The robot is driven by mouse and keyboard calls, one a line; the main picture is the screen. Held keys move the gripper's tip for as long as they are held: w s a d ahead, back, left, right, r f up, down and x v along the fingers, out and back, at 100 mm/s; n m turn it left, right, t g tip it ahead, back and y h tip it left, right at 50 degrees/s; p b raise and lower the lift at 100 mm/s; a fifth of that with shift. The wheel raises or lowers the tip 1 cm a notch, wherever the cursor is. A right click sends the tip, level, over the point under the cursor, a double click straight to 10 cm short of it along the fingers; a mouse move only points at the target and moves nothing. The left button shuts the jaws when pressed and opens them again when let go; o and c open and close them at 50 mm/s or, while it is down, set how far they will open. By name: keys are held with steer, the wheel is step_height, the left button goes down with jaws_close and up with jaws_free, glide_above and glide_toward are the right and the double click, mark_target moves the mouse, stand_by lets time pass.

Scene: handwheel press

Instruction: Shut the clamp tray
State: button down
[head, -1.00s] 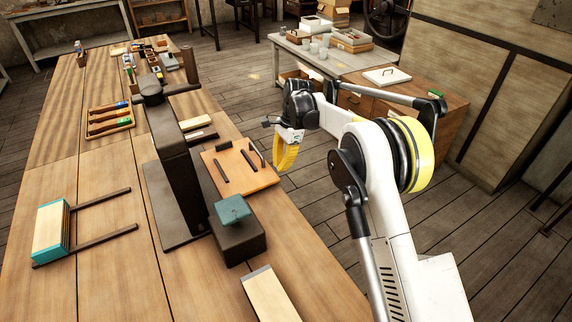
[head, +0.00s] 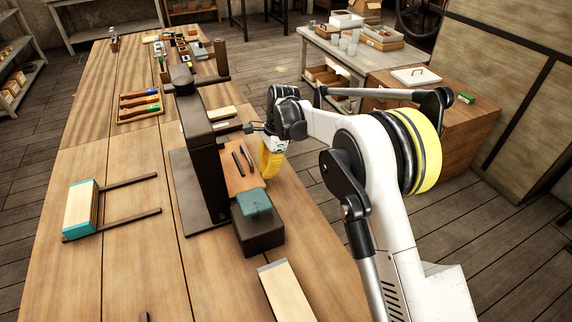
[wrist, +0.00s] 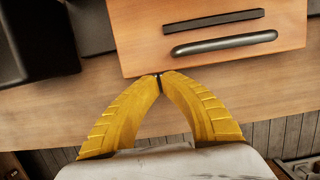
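The clamp tray seems to be the orange-brown wooden board (head: 235,183) beside the dark press column (head: 201,150). Dark bars lie on it. In the wrist view the board (wrist: 140,37) fills the upper right, with a flat dark bar (wrist: 213,21) and a rounded dark handle (wrist: 224,43). My gripper (wrist: 160,79) has its yellow fingertips together at the board's near edge, below and left of the handle. I cannot tell whether they touch the edge. Nothing shows between the fingers. In the head view my gripper (head: 270,170) hides the board's right part.
A dark block with a teal top (head: 255,201) stands just in front of the board. A teal-edged block on two rails (head: 82,208) lies at left. A pale wood block (head: 286,292) lies at the front. Open floor (head: 335,205) is to the right of the bench.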

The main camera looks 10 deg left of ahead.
mark_target(250, 179)
steer(key=s+a, duration=0.1)
steer(key=a, duration=0.1)
steer(key=s+a, duration=0.2)
stand_by(0.4)
steer(key=v, duration=1.2)
steer(key=s+d+r+n+t, duration=0.25)
steer(key=d+r, duration=0.35)
steer(key=d, duration=0.6)
steer(key=s+d+r+n+t, duration=0.2)
steer(key=s+d+r, duration=0.2)
steer(key=d+r, duration=0.55)
steer(key=s+d+f+n+t+h, duration=0.1)
steer(key=s+d+f+n+t, duration=0.1)
steer(key=s+d, duration=0.7)
steer(key=s+d+f+n+t+h, duration=0.1)
steer(key=s+d+f+n, duration=0.3)
steer(key=s+d, duration=0.5)
step_height(250, 179, down, 3)
steer(key=d+t, duration=0.1)
steer(key=d, duration=0.1)
steer(key=shift+s+d, duration=0.25)
steer(key=shift+s, duration=0.05)
